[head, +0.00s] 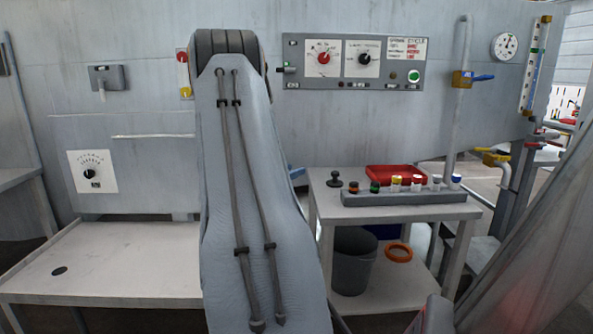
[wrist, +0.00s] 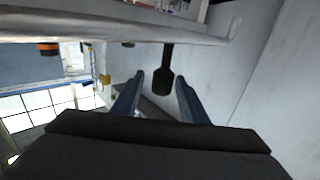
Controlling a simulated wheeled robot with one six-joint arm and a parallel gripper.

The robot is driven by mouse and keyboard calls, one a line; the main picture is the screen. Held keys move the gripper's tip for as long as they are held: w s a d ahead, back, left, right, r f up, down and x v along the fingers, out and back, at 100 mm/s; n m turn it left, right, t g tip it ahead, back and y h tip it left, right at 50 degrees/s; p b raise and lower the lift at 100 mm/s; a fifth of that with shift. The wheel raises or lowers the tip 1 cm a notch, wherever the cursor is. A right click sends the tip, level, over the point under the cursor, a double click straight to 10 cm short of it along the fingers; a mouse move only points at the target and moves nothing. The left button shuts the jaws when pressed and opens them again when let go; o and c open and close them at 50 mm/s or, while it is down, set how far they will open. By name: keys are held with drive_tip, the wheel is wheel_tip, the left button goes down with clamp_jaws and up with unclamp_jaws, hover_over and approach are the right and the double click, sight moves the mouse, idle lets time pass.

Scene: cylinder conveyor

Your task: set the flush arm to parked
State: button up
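My gripper (wrist: 160,77) shows in the wrist view as two blue-grey fingers, spread apart. A dark paddle-shaped handle (wrist: 165,68) on a thin stem lines up with the gap between the fingertips. I cannot tell whether it is between them or just beyond, and no contact shows. No readable label marks a flush arm, so I cannot tell if this handle is it. In the head view my own arm fills the centre and hides the gripper. A short lever (head: 287,69) sticks out from the left side of the control panel (head: 427,75).
A pale rail (wrist: 120,28) crosses the top of the wrist view close by. In the head view, a cart (head: 330,205) bears a strip of buttons (head: 404,198) and a red tray (head: 396,175). A pipe with a blue-handled valve (head: 463,79) stands right.

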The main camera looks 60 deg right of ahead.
drive_tip(key=shift+v, duration=2.35)
